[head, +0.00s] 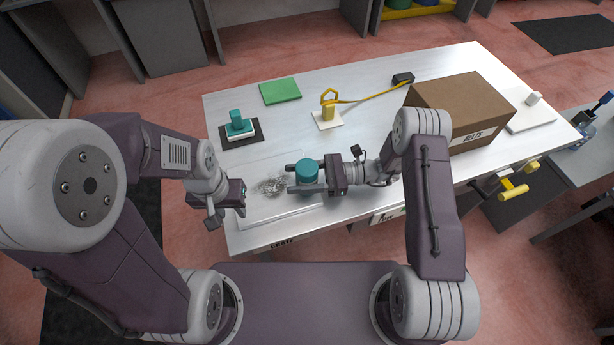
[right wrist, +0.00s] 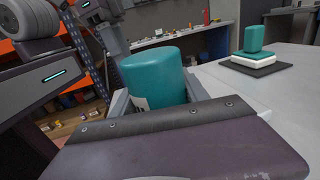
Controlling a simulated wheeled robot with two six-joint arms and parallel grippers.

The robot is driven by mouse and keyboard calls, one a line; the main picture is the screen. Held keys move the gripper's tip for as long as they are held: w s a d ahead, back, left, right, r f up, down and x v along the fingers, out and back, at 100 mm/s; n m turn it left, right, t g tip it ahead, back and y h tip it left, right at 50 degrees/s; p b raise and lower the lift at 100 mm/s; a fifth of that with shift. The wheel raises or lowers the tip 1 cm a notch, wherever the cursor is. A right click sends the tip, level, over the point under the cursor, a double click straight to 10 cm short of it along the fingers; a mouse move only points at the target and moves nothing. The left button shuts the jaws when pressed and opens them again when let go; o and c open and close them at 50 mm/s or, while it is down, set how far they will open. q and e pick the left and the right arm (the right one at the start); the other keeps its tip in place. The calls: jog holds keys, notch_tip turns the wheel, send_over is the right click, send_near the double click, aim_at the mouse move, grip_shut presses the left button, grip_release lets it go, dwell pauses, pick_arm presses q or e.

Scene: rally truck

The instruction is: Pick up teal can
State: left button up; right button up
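The teal can (head: 306,171) is upright between the fingers of my right gripper (head: 306,178), over the white panel at the table's near side. In the right wrist view the can (right wrist: 154,76) fills the room between the two fingers (right wrist: 160,98), with no clear gap on either side. Its lower part is hidden behind the gripper body, so I cannot tell whether it touches the surface below. My left gripper (head: 241,211) is at the table's near left edge, apart from the can, and its fingers are too unclear to read.
A wad of silvery wire (head: 271,186) lies just left of the can. A teal block on a white pad (head: 239,127), a green pad (head: 281,91), a yellow hook with strap (head: 328,105) and a large cardboard box (head: 455,100) stand farther back.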

grip_shut()
jog(key=shift+r, duration=0.1)
